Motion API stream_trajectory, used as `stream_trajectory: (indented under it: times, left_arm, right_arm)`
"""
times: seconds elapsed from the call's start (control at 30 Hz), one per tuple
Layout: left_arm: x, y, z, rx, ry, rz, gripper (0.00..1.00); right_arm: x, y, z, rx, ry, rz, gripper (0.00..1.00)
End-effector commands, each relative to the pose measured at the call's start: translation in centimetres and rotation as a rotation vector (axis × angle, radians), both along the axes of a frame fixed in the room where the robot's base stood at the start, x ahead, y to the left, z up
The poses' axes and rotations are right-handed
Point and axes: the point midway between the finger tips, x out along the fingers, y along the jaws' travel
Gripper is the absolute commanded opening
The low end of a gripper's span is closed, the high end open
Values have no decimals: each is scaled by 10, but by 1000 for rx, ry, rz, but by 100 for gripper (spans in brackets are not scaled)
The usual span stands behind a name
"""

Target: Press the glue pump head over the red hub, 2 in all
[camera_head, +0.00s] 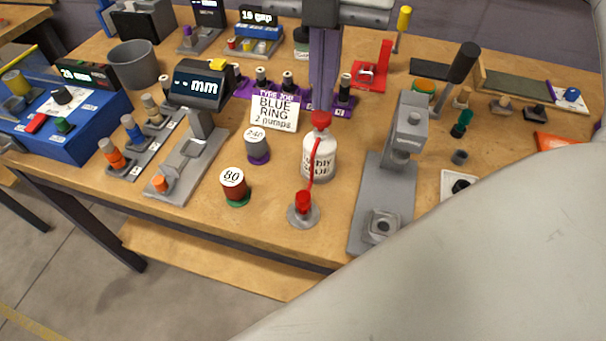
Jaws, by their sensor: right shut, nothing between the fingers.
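The white glue bottle (319,165) stands upright near the table's front, with a red pump head (321,118) on top. Its thin red spout runs down toward the red hub (303,202), which stands on a round grey base (304,217) in front of the bottle. My right gripper (322,106) comes down from the top of the picture, shut and empty. Its fingertips are right at the top of the pump head; I cannot tell whether they touch it. My left gripper is not in view.
Jars marked 240 (257,148) and 80 (234,187) stand left. A grey press (377,190) stands close on the right. My pale arm link covers the lower right.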

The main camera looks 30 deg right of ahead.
Motion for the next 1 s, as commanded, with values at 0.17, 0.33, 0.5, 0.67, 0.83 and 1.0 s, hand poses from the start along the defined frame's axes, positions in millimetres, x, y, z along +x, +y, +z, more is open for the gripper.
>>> stream_trajectory:
  times: [0.17,0.33,0.5,0.67,0.83,1.0]
  left_arm:
    - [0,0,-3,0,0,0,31]
    - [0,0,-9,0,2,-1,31]
    - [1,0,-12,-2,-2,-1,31]
    - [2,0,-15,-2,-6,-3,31]
    - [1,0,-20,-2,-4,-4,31]
    - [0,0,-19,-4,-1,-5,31]
  right_arm:
    - [0,0,-3,0,0,0,0]
    - [0,0,-10,-1,1,0,0]
    - [0,0,-16,-1,1,0,0]
    - [0,0,-22,-1,1,-1,0]
    - [0,0,-28,0,1,0,0]
    - [0,0,-27,-1,2,0,0]
